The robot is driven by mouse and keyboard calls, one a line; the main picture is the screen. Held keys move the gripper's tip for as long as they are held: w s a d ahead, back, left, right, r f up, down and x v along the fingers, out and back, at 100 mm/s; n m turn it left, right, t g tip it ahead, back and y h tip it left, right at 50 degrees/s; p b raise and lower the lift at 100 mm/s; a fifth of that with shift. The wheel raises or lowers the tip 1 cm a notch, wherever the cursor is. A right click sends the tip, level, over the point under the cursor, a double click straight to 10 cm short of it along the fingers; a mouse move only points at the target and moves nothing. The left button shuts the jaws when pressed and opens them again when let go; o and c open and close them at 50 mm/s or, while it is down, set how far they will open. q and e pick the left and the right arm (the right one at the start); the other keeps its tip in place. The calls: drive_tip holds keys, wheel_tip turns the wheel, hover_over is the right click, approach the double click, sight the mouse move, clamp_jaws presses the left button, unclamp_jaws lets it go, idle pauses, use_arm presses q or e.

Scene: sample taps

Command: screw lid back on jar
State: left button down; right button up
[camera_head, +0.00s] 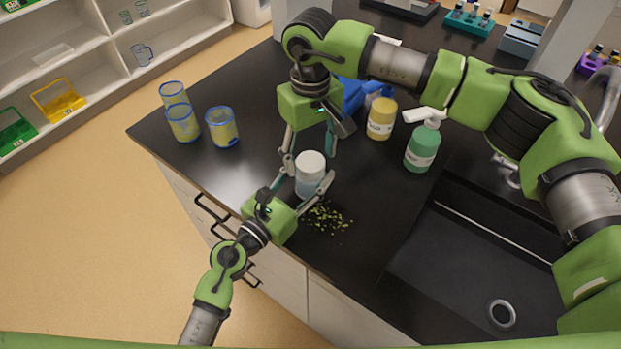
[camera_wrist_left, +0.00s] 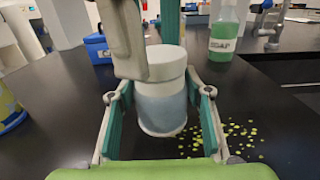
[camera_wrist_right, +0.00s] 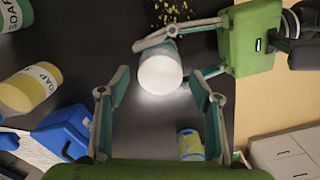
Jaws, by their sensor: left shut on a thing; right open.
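The clear jar (camera_head: 307,186) stands upright near the counter's front edge, with pale blue contents in the left wrist view (camera_wrist_left: 162,108). The white lid (camera_head: 311,162) sits level on its mouth; I cannot tell how tightly. My left gripper (camera_head: 306,181) is shut around the jar's body, one finger on each side. My right gripper (camera_head: 309,153) points down from above, open, with its fingers spread around the lid. In the right wrist view the lid (camera_wrist_right: 160,72) lies beyond the fingertips, and a gap shows beside it. One right finger partly hides the lid in the left wrist view.
Yellow-green crumbs (camera_head: 328,217) lie right of the jar. A yellow soap bottle (camera_head: 380,118), green soap bottle (camera_head: 422,148) and blue object (camera_head: 352,97) stand behind. Blue-rimmed beakers (camera_head: 222,128) stand at left. The sink (camera_head: 470,265) is at right. The counter between beakers and jar is clear.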

drive_tip(key=shift+f, duration=0.45)
drive_tip(key=c, duration=1.3)
drive_tip(key=shift+o, duration=0.2)
